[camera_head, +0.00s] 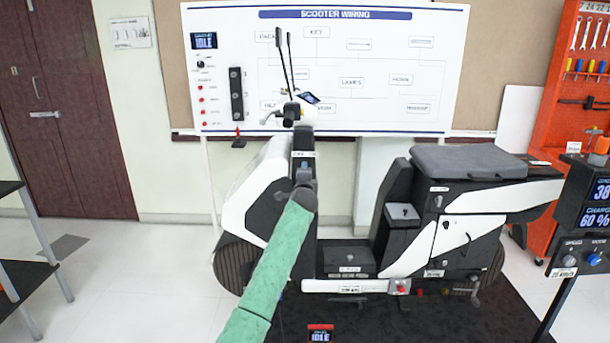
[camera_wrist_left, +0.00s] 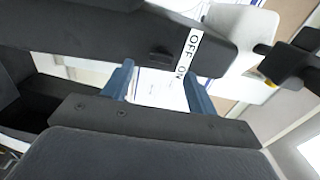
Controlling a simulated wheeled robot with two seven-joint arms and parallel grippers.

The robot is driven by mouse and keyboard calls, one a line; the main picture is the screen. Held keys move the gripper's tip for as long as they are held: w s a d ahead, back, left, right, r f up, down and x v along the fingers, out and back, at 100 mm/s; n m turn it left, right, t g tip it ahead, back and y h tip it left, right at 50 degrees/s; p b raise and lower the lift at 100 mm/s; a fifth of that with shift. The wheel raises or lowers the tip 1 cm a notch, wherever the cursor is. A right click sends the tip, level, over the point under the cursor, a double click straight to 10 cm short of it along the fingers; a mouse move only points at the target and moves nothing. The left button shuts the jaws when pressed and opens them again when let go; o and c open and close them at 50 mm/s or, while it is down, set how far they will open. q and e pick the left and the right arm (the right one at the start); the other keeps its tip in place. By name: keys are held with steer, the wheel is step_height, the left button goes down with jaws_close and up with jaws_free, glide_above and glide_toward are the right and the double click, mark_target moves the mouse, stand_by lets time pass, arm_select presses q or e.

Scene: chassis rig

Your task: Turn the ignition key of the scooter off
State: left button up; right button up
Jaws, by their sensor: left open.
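The black and white scooter (camera_head: 448,215) stands in the middle of the head view, its steering column on the left side. My left gripper (camera_head: 305,168) is in front of the black panel (camera_head: 303,140) below the handlebar, and its sleeved arm hides part of the column. In the left wrist view my gripper (camera_wrist_left: 157,76) is open, with two blue fingers apart and nothing clearly between them. Beyond the fingers is a black panel (camera_wrist_left: 110,35) with an OFF/ON label (camera_wrist_left: 188,52). A small dark raised part (camera_wrist_left: 161,53) sits left of the label; I cannot tell whether it is the ignition key.
A scooter wiring board (camera_head: 400,75) stands behind the scooter, with an IDLE display (camera_head: 204,41). A meter stand (camera_head: 597,200) is at the right and black shelving (camera_head: 30,285) at the left. The floor (camera_head: 130,275) left of the scooter is clear.

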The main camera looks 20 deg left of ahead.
arm_select(q)
steer(key=shift+v, duration=0.95)
arm_select(e)
steer(key=shift+a+f, duration=0.15)
steer(key=shift+a, duration=0.3)
steer(key=shift+d, duration=0.1)
